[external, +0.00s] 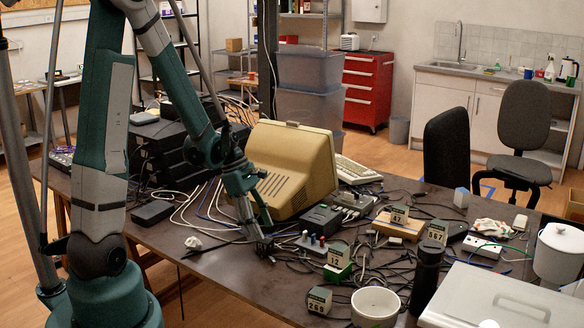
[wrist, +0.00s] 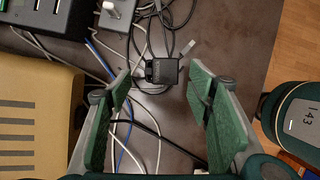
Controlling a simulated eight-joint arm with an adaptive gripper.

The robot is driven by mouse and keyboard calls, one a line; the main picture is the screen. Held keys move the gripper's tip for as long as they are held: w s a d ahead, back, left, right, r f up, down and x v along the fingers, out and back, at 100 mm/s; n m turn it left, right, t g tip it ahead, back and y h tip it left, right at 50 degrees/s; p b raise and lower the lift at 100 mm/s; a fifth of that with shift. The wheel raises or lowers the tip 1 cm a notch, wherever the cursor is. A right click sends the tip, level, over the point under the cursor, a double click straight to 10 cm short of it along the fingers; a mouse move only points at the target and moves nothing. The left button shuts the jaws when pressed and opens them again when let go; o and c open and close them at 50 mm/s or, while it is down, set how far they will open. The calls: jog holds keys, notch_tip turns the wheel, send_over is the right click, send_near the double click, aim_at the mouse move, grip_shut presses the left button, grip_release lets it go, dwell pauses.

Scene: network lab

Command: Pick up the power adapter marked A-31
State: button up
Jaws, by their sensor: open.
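A small black power adapter (wrist: 163,71) with a cable lies on the dark table, just beyond and between my fingertips in the wrist view. No marking can be read on it, so I cannot tell whether it is A-31. My gripper (wrist: 160,88) has its two green-padded fingers spread wide, with nothing held between them. In the external view my gripper (external: 264,248) points down low over the table, in front of the beige monitor. The adapter cannot be made out there among the cables.
Loose cables cross the table around the adapter. The beige monitor (external: 293,172) stands close behind my gripper; its vented casing (wrist: 35,120) fills the wrist view's left. Numbered blocks, a white bowl (external: 375,307) and a black bottle (external: 426,277) stand to the right in the external view.

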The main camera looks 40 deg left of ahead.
aim_at(266, 239)
jog(key=shift+f, duration=0.15)
jog(key=shift+b+x, duration=0.85)
jog(key=shift+x, duration=1.7)
jog(key=shift+s+d, duration=0.1)
jog(key=shift+c, duration=0.2)
jog(key=c, duration=1)
